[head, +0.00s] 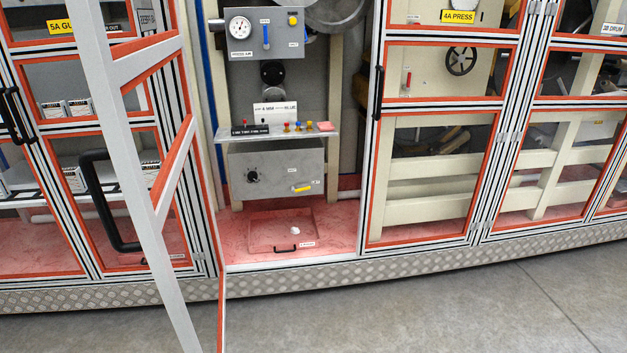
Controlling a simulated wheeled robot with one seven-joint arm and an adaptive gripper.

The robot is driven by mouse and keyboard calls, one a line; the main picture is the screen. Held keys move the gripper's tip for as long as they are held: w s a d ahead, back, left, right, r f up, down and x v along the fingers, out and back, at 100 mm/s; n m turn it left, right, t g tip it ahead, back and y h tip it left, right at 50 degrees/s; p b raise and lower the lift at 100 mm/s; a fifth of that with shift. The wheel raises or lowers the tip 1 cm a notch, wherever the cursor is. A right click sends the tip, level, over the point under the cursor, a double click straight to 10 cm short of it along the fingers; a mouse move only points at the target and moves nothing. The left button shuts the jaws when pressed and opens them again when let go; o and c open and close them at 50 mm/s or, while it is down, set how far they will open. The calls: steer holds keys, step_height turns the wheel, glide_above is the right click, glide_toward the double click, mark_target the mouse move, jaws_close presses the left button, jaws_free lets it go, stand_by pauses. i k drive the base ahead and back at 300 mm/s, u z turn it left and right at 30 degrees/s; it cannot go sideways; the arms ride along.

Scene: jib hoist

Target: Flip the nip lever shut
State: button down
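No label reading "nip" is legible, so I cannot tell which lever is the nip lever. In the head view, a blue lever (266,34) stands upright on the grey gauge panel (251,47) in the open bay. A yellow lever (301,188) lies nearly level on the grey lower box (262,176), beside a small label. A small red handle (407,79) shows behind the closed panel to the right. My gripper is not in view.
A framed door (152,170) with a black handle (102,198) stands open at the left, partly in front of the left bay. A shelf (240,135) with small coloured knobs juts out mid-bay. Closed panels flank the bay. Clear grey floor (420,310) lies in front.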

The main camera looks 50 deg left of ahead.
mark_target(293, 189)
steer(key=u, duration=0.5)
steer(key=i, duration=1.05)
steer(key=u, duration=1.5)
steer(key=i, duration=0.65)
steer(key=u, duration=0.55)
